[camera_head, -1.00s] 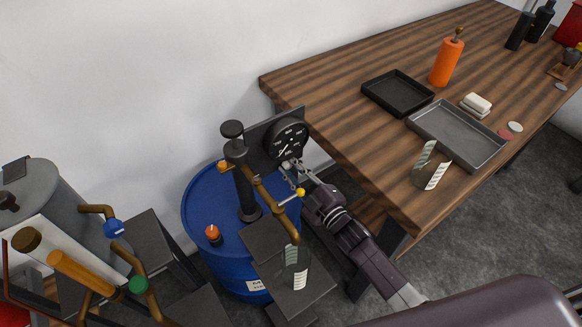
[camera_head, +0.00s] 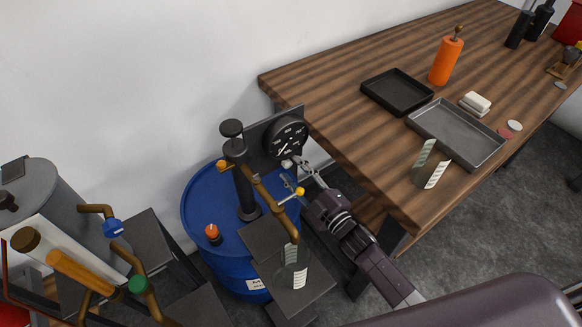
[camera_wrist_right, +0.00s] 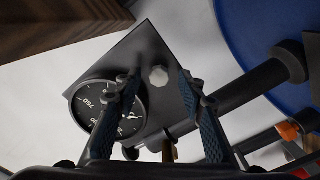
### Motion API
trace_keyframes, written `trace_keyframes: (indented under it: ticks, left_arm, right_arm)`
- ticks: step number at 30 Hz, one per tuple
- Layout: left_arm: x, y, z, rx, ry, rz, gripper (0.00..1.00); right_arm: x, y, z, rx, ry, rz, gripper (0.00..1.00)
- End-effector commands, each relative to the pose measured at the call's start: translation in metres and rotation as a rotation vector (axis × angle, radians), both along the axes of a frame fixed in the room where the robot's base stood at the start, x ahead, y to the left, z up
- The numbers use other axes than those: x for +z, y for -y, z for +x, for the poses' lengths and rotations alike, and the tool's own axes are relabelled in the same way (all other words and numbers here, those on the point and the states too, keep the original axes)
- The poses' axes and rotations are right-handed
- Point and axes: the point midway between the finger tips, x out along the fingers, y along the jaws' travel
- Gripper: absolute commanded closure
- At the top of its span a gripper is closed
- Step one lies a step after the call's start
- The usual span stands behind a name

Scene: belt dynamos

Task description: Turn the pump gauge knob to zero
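The pump gauge (camera_head: 287,139) is a round black dial with white markings on a dark plate, above the blue drum. Its small pale knob (camera_head: 287,163) sits just below the dial. In the right wrist view the gauge (camera_wrist_right: 92,101) is at the left, partly covered by a finger, and the faceted knob (camera_wrist_right: 159,76) shows on the plate. My right gripper (camera_head: 293,172) is open beside the knob. In the wrist view its blue-padded fingers (camera_wrist_right: 160,90) stand apart with the knob between their tips; contact cannot be told. The needle's reading is unclear. My left gripper is not in view.
The black hand pump (camera_head: 244,188) with brown pipe and yellow tip stands on the blue drum (camera_head: 200,203), close to my right gripper. The wooden table (camera_head: 345,135) edge is just right of the gauge.

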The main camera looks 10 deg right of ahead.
Motion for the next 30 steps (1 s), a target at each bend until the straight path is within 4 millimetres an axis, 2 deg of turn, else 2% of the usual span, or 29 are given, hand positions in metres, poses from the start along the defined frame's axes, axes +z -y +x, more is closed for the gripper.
trace_keyframes:
  ticks: [9,15,21,30]
  left_arm:
    - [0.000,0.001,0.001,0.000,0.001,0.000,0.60]
    - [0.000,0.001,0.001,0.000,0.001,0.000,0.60]
    - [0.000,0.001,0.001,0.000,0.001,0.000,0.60]
    - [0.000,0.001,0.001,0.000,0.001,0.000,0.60]
  right_arm:
    - [-0.002,0.025,-0.059,0.000,-0.004,-0.002,0.63]
    - [-0.001,0.035,-0.083,-0.002,-0.002,-0.001,0.63]
    - [-0.001,0.038,-0.092,-0.001,-0.002,-0.001,0.63]
    - [-0.001,0.038,-0.092,-0.001,-0.002,-0.001,0.63]
